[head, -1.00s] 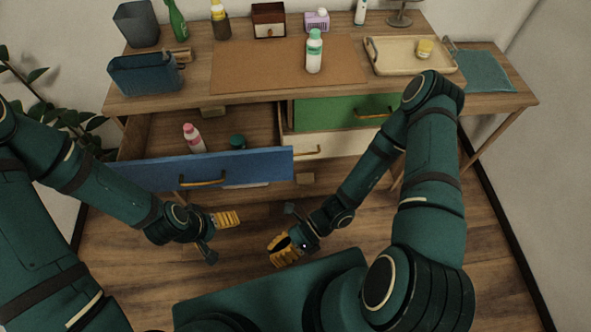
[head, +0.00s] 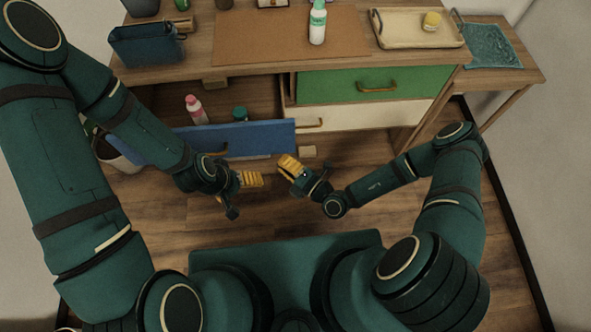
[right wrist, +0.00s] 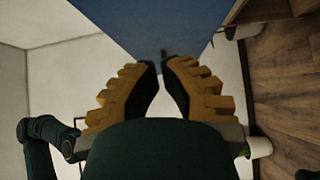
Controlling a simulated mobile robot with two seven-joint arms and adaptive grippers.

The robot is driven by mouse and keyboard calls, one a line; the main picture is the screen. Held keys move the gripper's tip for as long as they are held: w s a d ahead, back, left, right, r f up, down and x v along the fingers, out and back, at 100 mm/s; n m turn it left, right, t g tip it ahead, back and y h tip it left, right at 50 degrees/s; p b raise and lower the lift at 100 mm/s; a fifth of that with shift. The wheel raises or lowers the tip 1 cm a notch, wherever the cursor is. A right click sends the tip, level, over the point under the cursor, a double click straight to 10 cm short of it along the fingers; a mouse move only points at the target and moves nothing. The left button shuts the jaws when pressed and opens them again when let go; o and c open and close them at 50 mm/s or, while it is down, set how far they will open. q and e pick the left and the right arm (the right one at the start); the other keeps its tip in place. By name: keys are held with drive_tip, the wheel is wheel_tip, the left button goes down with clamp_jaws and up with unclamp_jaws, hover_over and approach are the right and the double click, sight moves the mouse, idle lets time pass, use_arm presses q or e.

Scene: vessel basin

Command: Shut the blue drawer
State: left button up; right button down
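The blue drawer (head: 262,138) stands pulled out at the left of the desk front, with an orange-brown handle (head: 221,150) partly behind my left arm. The drawer's blue face fills the upper middle of the right wrist view (right wrist: 180,25), beyond the fingertips. My left gripper (head: 256,179) is in front of the drawer, pointing right; its finger gap is unclear.
A closed green drawer (head: 335,86) and a cream drawer (head: 385,115) are at the right. The desk top bears a brown mat (head: 260,38), a white bottle (head: 317,25), a tray (head: 390,41) and a blue basket (head: 145,50). The floor in front is clear.

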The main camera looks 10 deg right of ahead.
sight(267, 140)
drive_tip(key=w, duration=0.1)
drive_tip(key=w+a, duration=0.1)
drive_tip(key=w, duration=0.1)
drive_tip(key=w+a, duration=0.1)
drive_tip(key=w, duration=0.1)
drive_tip(key=shift+b, duration=0.35)
use_arm(q)
drive_tip(key=shift+s+f, duration=0.15)
drive_tip(key=shift+f, duration=0.3)
use_arm(e)
drive_tip(key=shift+w, duration=0.65)
